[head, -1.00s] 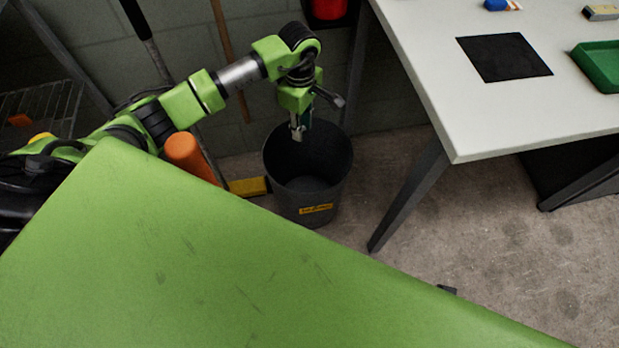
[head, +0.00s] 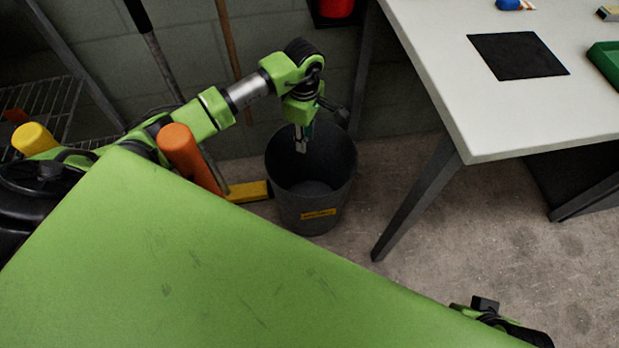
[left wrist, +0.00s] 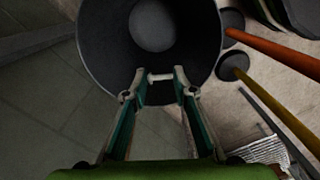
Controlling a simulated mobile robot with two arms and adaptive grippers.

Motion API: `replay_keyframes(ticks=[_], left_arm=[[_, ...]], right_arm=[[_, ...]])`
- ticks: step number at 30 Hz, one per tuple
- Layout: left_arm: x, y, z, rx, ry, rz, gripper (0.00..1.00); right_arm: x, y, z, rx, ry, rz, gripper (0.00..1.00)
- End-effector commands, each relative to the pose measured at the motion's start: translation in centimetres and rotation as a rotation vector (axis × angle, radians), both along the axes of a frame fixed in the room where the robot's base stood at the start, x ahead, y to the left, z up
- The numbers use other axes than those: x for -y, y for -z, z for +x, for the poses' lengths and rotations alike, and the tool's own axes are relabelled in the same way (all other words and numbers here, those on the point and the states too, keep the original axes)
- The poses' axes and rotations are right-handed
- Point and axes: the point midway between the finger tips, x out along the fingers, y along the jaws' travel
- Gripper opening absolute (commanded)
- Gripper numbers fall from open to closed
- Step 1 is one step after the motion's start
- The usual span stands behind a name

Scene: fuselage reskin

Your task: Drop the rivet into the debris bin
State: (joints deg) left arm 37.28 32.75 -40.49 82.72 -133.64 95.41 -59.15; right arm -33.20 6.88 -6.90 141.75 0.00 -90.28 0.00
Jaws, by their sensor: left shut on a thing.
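The debris bin (head: 312,212) is a dark round bin with a yellow label, standing on the floor beside the white table. My left gripper (head: 301,146) points down over the bin's opening, towards its left side. In the left wrist view, the left gripper (left wrist: 161,74) is shut on the rivet (left wrist: 160,77), a small pale pin held crosswise between the fingertips. The bin's dark wall (left wrist: 100,45) and lighter floor show beyond the tips. The rivet is too small to make out in the head view.
A large green panel (head: 200,270) fills the foreground. The white table (head: 430,70) stands at the right, its leg near the bin. An orange cylinder (head: 185,155) and a yellow broom head (head: 248,191) are left of the bin. Part of my right arm shows at lower right.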

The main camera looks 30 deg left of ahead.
Motion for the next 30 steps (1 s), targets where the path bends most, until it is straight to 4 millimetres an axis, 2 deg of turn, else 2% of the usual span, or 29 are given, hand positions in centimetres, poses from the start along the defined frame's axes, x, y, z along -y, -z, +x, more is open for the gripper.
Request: replay_keyframes(ticks=[2, 6, 17, 18, 20, 30], left_arm=[[0.1, 1.2, 0.0, -0.001, 0.0, -0.001, 0.18], [0.0, 1.9, 0.0, 0.001, 0.001, -0.001, 0.18], [0.0, 2.0, 0.0, 0.0, 0.0, 0.0, 0.18], [0.0, 2.0, 0.0, 0.0, 0.0, 0.0, 0.3], [0.0, 2.0, 0.0, 0.0, 0.0, 0.0, 0.45], [0.0, 1.9, 0.0, 0.001, 0.001, 0.0, 0.45]], right_arm=[[0.0, 0.7, -0.1, 0.0, 0.0, -0.001, 0.4], [0.0, 1.2, -0.1, 0.0, 0.0, -0.001, 0.4], [0.0, 1.3, -0.1, 0.0, 0.0, -0.001, 0.4], [0.0, 1.3, -0.1, 0.0, 0.0, -0.001, 0.4], [0.0, 1.3, -0.1, 0.0, 0.0, -0.001, 0.4], [0.0, 1.3, 0.0, 0.002, 0.001, 0.001, 0.4]])
